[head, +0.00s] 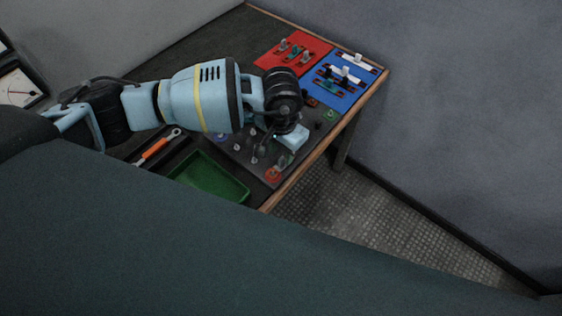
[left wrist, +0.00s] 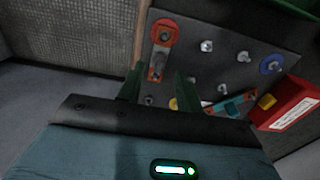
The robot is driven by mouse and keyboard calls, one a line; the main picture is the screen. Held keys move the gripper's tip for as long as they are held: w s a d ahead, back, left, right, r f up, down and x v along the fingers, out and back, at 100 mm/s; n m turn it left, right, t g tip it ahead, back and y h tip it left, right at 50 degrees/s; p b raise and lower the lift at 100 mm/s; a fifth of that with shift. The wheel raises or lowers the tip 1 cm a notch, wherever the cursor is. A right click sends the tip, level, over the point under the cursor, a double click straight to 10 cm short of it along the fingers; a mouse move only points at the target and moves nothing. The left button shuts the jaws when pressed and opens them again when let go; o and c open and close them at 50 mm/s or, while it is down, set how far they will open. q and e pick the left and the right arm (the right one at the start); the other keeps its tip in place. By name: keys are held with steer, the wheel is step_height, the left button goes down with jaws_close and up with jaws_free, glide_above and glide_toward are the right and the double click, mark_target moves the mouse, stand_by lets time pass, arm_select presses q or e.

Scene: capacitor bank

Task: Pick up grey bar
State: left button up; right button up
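A short grey bar (left wrist: 158,65) lies on the dark board, with one end at the orange-red ring, in the left wrist view. In the head view the same spot is near the board's front corner, by the orange ring (head: 272,174). My left gripper (left wrist: 158,88) shows two green fingers spread apart, one on each side of the bar's near end, with nothing between them that I can see gripped. In the head view the left gripper (head: 291,138) is over the board, its fingertips largely hidden. My right gripper is not in view.
A red mat (head: 270,62) and a blue mat (head: 343,100) hold parts. A green tray (head: 215,180) and an orange-handled wrench (head: 154,149) lie left.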

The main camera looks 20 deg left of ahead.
mark_target(281, 159)
arm_select(q)
step_height(281, 159, down, 2)
steer(key=shift+f, duration=0.65)
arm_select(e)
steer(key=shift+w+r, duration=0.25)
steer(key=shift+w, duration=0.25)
arm_select(q)
jaws_close()
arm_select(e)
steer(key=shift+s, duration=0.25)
arm_select(q)
steer(key=shift+r, duration=0.1)
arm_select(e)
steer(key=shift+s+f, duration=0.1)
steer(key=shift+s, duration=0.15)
